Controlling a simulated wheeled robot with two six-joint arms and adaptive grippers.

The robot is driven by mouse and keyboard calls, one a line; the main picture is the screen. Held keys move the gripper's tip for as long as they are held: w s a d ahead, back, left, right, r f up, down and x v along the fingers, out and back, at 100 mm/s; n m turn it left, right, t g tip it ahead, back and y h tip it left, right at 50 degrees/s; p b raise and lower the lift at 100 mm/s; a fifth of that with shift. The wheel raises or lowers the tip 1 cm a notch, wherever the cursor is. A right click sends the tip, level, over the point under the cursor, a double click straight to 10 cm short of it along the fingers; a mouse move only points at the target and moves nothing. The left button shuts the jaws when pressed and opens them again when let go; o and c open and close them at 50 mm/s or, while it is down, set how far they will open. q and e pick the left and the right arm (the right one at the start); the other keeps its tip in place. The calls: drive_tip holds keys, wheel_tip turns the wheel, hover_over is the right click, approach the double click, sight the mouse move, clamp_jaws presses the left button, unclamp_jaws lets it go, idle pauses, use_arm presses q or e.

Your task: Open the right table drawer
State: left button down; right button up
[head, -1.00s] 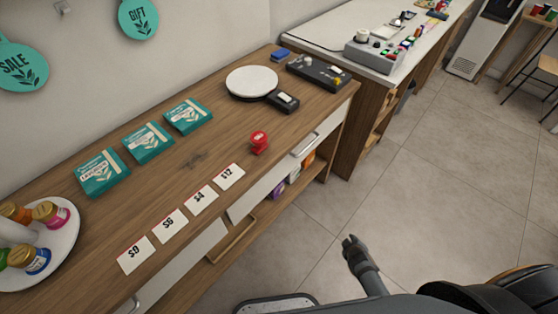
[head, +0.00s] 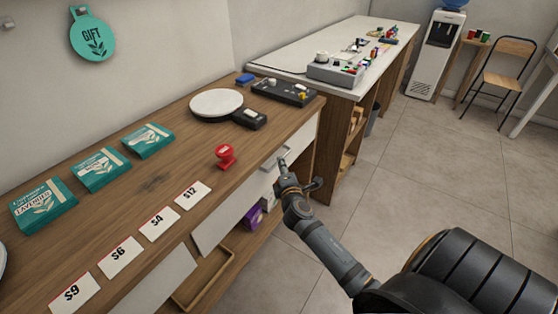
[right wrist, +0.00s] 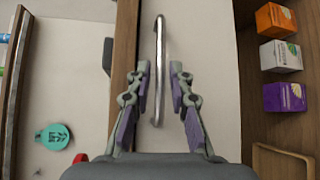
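The right table drawer has a white front (head: 225,218) under the wooden counter top and looks flush with the counter. Its metal bar handle (head: 268,162) is partly hidden by my right gripper (head: 283,165) in the head view. In the right wrist view the handle (right wrist: 160,45) runs lengthwise between the two spread fingers of my right gripper (right wrist: 159,68). The fingers are open, one on each side of the bar, and do not appear to be gripping it. My left gripper is not in view.
The wooden counter top (head: 150,190) holds a red stamp (head: 225,156), price cards, teal boxes and a round white plate (head: 216,104). Small boxes (right wrist: 281,56) stand on the open shelf below. A white-topped counter (head: 300,52) stands beyond.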

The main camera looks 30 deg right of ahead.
drive_tip(key=shift+x, duration=2)
drive_tip(key=shift+c, duration=0.3)
clamp_jaws()
